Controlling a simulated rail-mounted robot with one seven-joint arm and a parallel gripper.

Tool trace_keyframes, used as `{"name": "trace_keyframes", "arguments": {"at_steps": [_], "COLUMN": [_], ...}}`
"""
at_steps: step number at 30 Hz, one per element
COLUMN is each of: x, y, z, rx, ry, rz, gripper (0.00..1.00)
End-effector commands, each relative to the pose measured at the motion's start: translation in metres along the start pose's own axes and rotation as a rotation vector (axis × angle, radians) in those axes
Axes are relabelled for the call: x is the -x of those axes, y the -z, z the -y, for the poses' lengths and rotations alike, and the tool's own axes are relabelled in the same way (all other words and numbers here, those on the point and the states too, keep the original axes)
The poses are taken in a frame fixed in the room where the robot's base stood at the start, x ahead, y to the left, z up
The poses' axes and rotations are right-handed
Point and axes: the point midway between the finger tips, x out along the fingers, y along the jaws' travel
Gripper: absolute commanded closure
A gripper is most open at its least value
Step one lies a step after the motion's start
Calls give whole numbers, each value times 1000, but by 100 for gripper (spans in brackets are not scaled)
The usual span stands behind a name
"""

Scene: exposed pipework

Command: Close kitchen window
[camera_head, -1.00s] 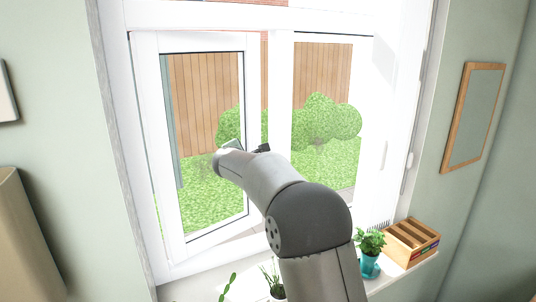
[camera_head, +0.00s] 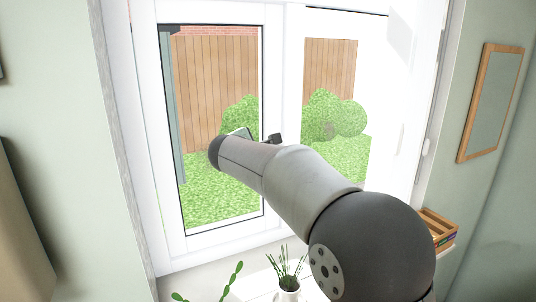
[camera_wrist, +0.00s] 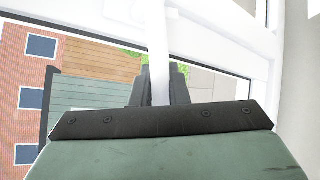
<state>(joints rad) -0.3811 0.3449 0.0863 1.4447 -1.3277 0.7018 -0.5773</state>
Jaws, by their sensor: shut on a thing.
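The white-framed kitchen window (camera_head: 224,239) fills the middle of the head view. Its left sash sits close to the frame; I cannot tell whether it is fully seated. My gripper (camera_wrist: 159,82) is shut on the white window handle (camera_wrist: 158,40), which runs up between its two dark fingers in the wrist view. In the head view my gripper (camera_head: 273,139) is at the sash's right side, mostly hidden behind my arm, and the handle is hidden there too.
Potted plants (camera_head: 288,280) stand on the sill below the window. A wood-framed mirror or picture (camera_head: 490,103) hangs on the right wall.

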Motion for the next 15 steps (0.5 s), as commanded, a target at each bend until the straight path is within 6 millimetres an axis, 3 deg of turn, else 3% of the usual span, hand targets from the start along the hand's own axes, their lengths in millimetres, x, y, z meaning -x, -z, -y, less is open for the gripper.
{"name": "trace_keyframes", "arguments": {"at_steps": [5,6,8,9,15], "x": [1,1,1,1,0], "y": [-3,-3,-3,-3,-2], "z": [1,1,1,1,1], "rx": [-2,-3,-3,-3,-2], "ry": [7,7,6,6,5], "rz": [7,7,6,6,5], "gripper": [100,82,66,63,63]}}
